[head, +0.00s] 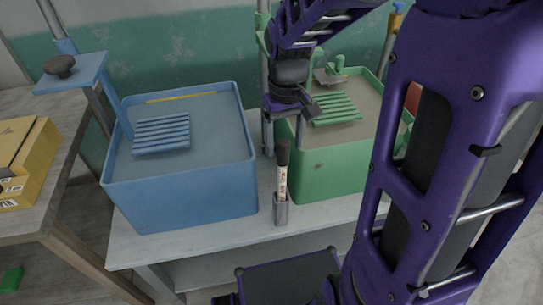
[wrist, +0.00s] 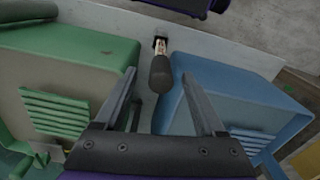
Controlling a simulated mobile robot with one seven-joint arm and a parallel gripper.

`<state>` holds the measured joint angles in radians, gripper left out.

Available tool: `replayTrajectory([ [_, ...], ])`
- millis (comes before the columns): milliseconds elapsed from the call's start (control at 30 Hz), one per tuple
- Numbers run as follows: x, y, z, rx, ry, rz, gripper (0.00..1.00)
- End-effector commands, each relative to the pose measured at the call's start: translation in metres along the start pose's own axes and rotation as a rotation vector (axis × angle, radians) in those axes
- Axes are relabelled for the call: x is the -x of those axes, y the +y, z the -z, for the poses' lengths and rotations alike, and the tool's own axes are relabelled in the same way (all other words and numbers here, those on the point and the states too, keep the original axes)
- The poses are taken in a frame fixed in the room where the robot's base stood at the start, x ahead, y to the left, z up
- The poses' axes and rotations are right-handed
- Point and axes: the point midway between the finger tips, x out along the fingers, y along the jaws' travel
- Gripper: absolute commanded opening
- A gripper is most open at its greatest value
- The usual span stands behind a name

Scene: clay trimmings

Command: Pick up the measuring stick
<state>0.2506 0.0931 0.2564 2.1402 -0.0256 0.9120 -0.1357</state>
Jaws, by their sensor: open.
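An upright marker-like stick (head: 283,178) with a black top and a pale, dark-marked body stands in a small grey holder (head: 281,213) at the bench's front edge. It is the only thing here that looks like the measuring stick. My gripper (head: 284,148) is open and points down at its black top. In the wrist view the black top (wrist: 160,76) shows between the two open fingertips (wrist: 158,72), with gaps on both sides. I cannot tell whether the tips are level with it. The holder shows beyond it.
A blue tub (head: 185,205) with a ribbed rack stands left, and a green tub (head: 335,175) with a similar rack stands right, close beside the stick. The pale bench (head: 235,231) is clear at its front. A wooden table with a yellow box (head: 40,160) stands at far left.

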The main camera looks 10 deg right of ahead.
Motion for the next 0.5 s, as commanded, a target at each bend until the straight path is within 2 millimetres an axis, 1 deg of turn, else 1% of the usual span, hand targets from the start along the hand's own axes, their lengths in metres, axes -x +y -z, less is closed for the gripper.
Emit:
replayTrajectory([
  [167,-0.006,0.0,0.0,0.0,0.0,0.0,0.72],
  [233,-0.012,0.0,0.0,0.0,0.0,0.0,0.72],
  [500,-0.047,-0.001,0.0,0.0,-0.001,0.0,0.72],
])
